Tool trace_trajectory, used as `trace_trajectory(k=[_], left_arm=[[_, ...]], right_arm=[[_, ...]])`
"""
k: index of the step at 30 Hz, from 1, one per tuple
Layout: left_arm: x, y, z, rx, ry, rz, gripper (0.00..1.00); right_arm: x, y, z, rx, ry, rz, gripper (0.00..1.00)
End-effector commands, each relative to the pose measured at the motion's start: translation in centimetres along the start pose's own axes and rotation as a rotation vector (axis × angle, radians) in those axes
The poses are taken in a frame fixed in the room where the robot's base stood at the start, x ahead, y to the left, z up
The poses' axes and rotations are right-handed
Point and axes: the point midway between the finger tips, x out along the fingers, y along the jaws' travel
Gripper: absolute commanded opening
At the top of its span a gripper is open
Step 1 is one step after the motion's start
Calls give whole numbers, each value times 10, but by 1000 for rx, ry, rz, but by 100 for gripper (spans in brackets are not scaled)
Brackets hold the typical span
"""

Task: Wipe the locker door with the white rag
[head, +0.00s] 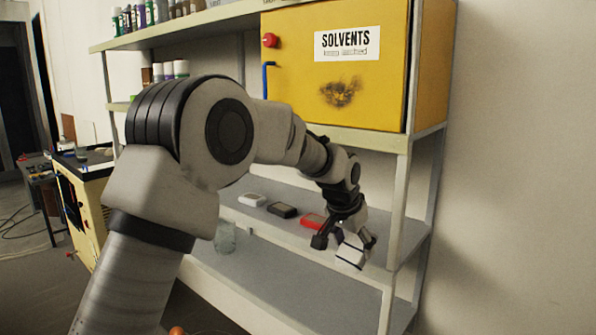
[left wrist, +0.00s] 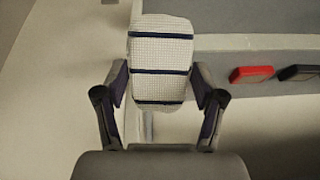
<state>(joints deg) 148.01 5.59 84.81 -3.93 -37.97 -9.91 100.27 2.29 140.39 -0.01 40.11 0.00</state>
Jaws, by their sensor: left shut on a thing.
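The yellow locker (head: 300,95) stands on the shelf and its door faces me, with a "SOLVENTS" label (head: 347,43), a blue handle (head: 267,80) and a dark smudge (head: 340,93). My left gripper (head: 343,246) is below the locker, in front of the lower shelf. It is shut on the white rag (head: 352,251). In the left wrist view the rag (left wrist: 160,55) is white, waffle-textured, with dark blue stripes, and sits between the two fingers of the gripper (left wrist: 160,95). My right gripper is not in view.
On the lower shelf (head: 275,240) lie a white item (head: 252,199), a dark item (head: 282,210) and a red item (head: 312,220). A clear jar (head: 225,238) stands further left. A shelf post (head: 397,220) rises just right of my left gripper. Bottles (head: 140,15) line the top shelf.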

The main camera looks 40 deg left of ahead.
Motion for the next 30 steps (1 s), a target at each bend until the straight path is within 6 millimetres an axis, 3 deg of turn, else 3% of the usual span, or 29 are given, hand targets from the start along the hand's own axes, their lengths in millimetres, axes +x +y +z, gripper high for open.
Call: trace_trajectory(k=[1,6,12,15,20,30], left_arm=[[-30,-17,-19,3,101,4,41],[-122,-75,-72,19,437,1,41],[-232,-142,-106,2,717,-27,41],[-269,-166,-111,-10,790,-44,41],[-293,-182,-113,-19,831,-59,41],[-280,-184,-145,-20,829,-60,41]], right_arm=[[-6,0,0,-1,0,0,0],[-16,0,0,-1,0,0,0],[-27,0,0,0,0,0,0],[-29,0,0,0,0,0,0],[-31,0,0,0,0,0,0],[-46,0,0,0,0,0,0]])
